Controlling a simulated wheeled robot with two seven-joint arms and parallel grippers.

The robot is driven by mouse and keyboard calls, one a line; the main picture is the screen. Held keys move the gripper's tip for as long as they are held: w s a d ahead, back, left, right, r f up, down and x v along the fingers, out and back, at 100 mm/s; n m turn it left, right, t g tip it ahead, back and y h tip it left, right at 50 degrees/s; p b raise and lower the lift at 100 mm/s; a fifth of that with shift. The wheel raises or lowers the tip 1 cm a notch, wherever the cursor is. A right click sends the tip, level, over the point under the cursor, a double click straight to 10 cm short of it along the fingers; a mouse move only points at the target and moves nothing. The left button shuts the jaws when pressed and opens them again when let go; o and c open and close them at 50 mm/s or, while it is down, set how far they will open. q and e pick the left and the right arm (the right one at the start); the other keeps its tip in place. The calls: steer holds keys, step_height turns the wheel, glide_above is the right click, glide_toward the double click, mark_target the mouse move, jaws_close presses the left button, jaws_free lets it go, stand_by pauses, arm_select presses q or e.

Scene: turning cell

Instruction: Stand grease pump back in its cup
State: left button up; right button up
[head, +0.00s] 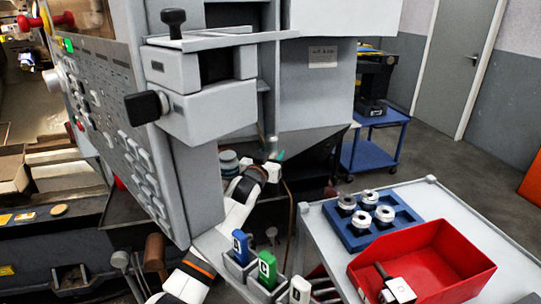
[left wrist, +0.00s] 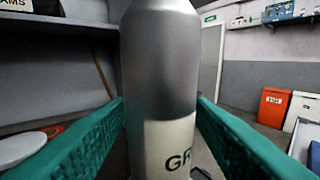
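The grease pump (left wrist: 160,75) is a grey metallic cylinder with a narrower top and a pale label starting "GR". It fills the middle of the left wrist view and looks upright. The pump's lower end is out of view. I cannot make out its cup.
The grey control panel (head: 195,190) stands close left of my left arm. Holders with blue, green and white-topped items (head: 264,268) are near the arm. On the right, a table (head: 420,200) bears a blue tray (head: 345,235) and a red bin (head: 440,255).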

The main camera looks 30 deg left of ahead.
arm_select(q)
steer(key=shift+o, duration=0.5)
steer(key=shift+r, duration=0.15)
